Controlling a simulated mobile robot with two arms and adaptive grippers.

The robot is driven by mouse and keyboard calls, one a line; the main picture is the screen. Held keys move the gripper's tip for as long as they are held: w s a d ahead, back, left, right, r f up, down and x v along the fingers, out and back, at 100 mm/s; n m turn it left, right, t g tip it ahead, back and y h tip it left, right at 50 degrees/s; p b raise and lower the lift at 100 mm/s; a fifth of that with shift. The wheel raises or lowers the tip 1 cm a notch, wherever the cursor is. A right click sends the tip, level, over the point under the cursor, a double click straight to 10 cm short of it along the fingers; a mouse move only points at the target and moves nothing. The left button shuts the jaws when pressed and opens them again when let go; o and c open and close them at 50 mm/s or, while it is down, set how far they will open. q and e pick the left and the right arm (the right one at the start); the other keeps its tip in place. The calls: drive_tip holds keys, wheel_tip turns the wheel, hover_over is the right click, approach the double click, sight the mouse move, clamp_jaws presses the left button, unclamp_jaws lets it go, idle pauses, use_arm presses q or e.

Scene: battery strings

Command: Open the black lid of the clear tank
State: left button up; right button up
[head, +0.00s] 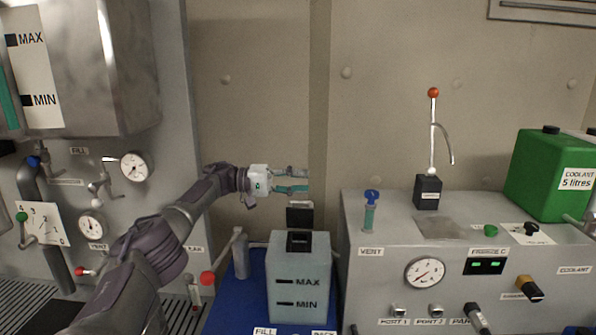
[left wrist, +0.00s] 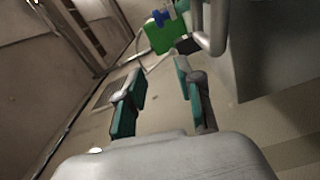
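The clear tank (head: 299,282), with MAX and MIN marks, stands on a blue surface at the lower middle of the head view. A black square neck (head: 299,242) is on its top. A black flap (head: 300,216) stands upright just behind and above the neck; it looks like the lid in a raised position. My left gripper (head: 291,181) is above the flap, pointing right. Its teal fingers are apart and hold nothing; a gap shows between the gripper and the flap. The open fingers also show in the left wrist view (left wrist: 160,95). My right gripper is not in view.
A grey console (head: 385,265) with a gauge and knobs stands right of the tank. It carries a blue-capped vent tube (head: 370,212), a red-tipped lever (head: 433,140) and a green coolant canister (head: 545,170). A red-ended handle (head: 208,278) is left of the tank.

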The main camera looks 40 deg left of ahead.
use_arm(q)
drive_tip(key=shift+r, duration=1.85)
drive_tip(key=shift+c, duration=0.2)
